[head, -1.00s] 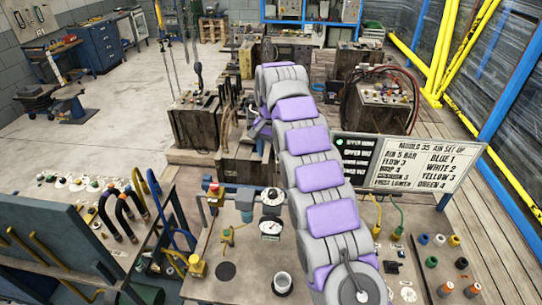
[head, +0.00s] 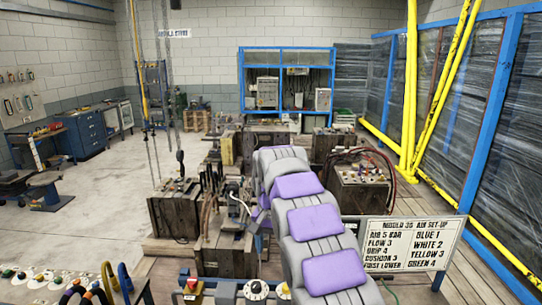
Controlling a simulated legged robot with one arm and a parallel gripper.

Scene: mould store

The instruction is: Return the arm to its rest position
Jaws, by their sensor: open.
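My arm (head: 315,222), grey with purple pads, rises from the bottom right to a bend (head: 280,158) near the middle of the head view. Beyond the bend it folds down behind itself, and a little grey and purple shows at its left side (head: 262,203). My gripper's fingers cannot be made out; the arm hides that end. I see nothing held.
Wooden-sided mould blocks (head: 174,213) with hoses stand left of and behind the arm; another (head: 362,190) stands right. A white set-up board (head: 408,243) is close on the right. Yellow posts (head: 411,90) stand beyond it. The grey floor (head: 95,225) at left is mostly clear.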

